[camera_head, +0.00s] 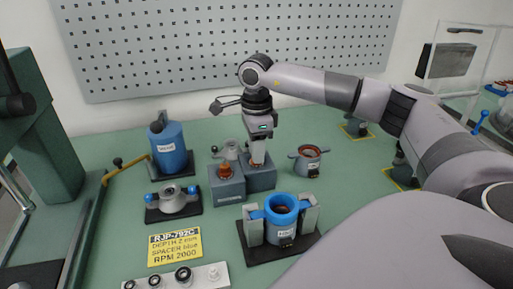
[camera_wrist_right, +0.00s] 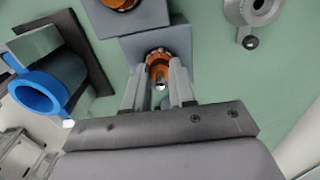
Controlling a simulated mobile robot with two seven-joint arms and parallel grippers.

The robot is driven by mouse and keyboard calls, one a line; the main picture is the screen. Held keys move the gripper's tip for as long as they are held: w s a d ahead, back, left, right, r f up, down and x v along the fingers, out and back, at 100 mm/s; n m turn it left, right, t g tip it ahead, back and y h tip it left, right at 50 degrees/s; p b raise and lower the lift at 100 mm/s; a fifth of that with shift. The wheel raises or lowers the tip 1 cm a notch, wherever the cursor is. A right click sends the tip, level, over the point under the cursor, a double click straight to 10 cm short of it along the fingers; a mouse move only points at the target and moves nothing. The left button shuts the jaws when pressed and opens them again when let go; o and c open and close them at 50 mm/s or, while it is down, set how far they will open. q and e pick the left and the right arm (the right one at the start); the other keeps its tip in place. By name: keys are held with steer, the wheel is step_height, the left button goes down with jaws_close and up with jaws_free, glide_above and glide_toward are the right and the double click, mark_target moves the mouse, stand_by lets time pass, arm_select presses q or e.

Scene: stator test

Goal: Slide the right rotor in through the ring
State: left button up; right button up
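The right rotor, copper-orange with a metal shaft, stands in a grey block (camera_head: 262,178). It shows best in the right wrist view (camera_wrist_right: 158,66). My right gripper (camera_head: 258,163) points down over it, with its fingers (camera_wrist_right: 159,88) on either side of the rotor. I cannot tell whether they touch it. A blue ring (camera_head: 283,203) sits upright on a blue-grey housing between two grey jaws on a black base, in front of the blocks. The ring also shows at the left of the wrist view (camera_wrist_right: 22,92). My left gripper is not in view.
Another orange rotor (camera_head: 225,171) stands in the left grey block (camera_head: 227,190). A blue jug (camera_head: 170,148), a fixture with blue knobs (camera_head: 173,201) and a yellow sign (camera_head: 174,247) are at left.

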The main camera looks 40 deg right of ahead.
steer(key=shift+r, duration=0.15)
stand_by(0.3)
steer(key=shift+r+p, duration=3.45)
steer(key=shift+r, duration=0.75)
steer(key=shift+f, duration=0.1)
